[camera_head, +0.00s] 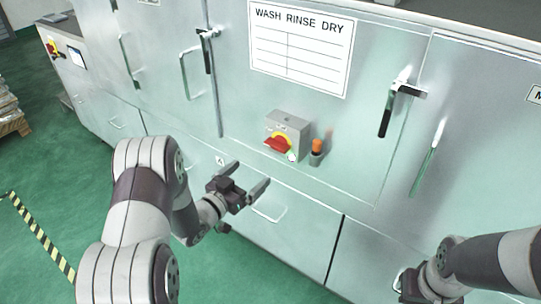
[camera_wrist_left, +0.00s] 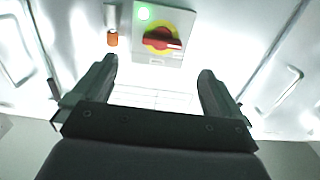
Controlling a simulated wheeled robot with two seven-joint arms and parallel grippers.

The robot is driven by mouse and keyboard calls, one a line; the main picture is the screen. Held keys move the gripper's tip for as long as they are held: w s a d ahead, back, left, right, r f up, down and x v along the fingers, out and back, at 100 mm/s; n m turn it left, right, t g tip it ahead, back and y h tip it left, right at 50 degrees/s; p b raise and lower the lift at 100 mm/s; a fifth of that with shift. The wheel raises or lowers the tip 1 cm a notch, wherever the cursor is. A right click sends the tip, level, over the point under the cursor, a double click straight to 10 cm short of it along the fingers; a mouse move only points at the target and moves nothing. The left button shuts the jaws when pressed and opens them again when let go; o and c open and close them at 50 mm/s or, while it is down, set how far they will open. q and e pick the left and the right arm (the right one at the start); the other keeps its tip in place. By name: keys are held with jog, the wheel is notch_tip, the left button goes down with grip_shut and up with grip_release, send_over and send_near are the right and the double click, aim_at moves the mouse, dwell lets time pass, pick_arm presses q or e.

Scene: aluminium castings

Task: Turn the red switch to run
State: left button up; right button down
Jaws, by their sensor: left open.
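The red switch (camera_head: 278,144) is a red handle on a yellow disc, set on a small grey box (camera_head: 290,124) on the front of the metal machine. In the left wrist view the red handle (camera_wrist_left: 160,43) lies roughly crosswise, beyond the fingertips and between them in the picture. My left gripper (camera_head: 248,178) is open and empty, below and left of the switch and apart from it; its two fingers (camera_wrist_left: 158,75) also show in the left wrist view. My right gripper (camera_head: 405,285) is at the lower right edge, far from the switch; its fingers are not clear.
An orange-topped item in a small holder (camera_head: 316,152) is right beside the switch box. A green-white light (camera_head: 292,156) shows near the switch. Door handles (camera_head: 395,105) stick out from the machine front. A wash-rinse-dry sign (camera_head: 302,46) hangs above. The green floor at left is open.

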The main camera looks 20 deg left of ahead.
pick_arm(q)
send_near(274, 149)
jog(key=w, duration=0.1)
jog(key=p+x, duration=0.1)
jog(key=x, duration=0.6)
jog(key=shift+w+d+r+p, duration=0.1)
jog(key=shift+w+d+p, duration=0.05)
jog(key=shift+d+p, duration=0.15)
jog(key=shift+w, duration=0.6)
jog(key=shift+d, duration=0.1)
jog(key=c, duration=0.9)
pick_arm(e)
jog(key=shift+w+a+r, duration=0.1)
jog(key=shift+a+r, duration=0.3)
jog(key=shift+r, duration=0.45)
